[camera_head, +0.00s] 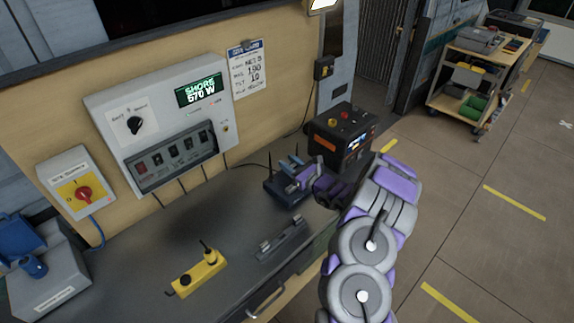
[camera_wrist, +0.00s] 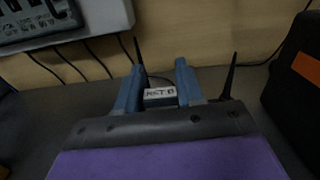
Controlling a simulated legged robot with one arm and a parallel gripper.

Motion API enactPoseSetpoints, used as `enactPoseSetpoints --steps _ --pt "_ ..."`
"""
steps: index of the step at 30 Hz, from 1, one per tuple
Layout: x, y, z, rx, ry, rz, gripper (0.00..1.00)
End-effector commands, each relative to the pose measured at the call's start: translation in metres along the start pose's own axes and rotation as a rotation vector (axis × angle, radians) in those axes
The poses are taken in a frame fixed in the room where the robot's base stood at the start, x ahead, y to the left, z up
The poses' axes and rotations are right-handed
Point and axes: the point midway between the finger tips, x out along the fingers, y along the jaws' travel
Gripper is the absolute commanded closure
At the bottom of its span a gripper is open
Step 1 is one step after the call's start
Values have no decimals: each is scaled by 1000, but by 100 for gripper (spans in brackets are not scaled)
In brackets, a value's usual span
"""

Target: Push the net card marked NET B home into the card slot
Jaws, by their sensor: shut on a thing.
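The net card (camera_wrist: 160,96) shows its pale end, with a label that reads NET B, between my fingers in the wrist view. My gripper (camera_wrist: 160,78) has blue fingers on both sides of it and is shut on it. In the head view my gripper (camera_head: 291,164) is over the dark blue box (camera_head: 281,191) with two antennas on the bench. The box is largely hidden behind my gripper in the wrist view, where an antenna (camera_wrist: 229,75) shows on each side. The card slot and the card's lower part are hidden, so I cannot tell how deep the card sits.
A black power unit (camera_head: 340,138) stands close on the right. A grey holder (camera_head: 282,240) and a yellow socket block (camera_head: 199,273) lie on the bench nearer me. The wall panel (camera_head: 158,118) is behind, with cables hanging down. Bare bench lies left of the box.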

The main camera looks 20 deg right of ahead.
Motion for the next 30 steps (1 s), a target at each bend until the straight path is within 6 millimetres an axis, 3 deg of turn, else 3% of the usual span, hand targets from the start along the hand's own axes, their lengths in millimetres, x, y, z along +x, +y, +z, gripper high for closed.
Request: enactPoseSetpoints --steps 11,30 --pt "1 1 1 4 -2 2 91" --pt "1 5 -46 3 1 2 91"
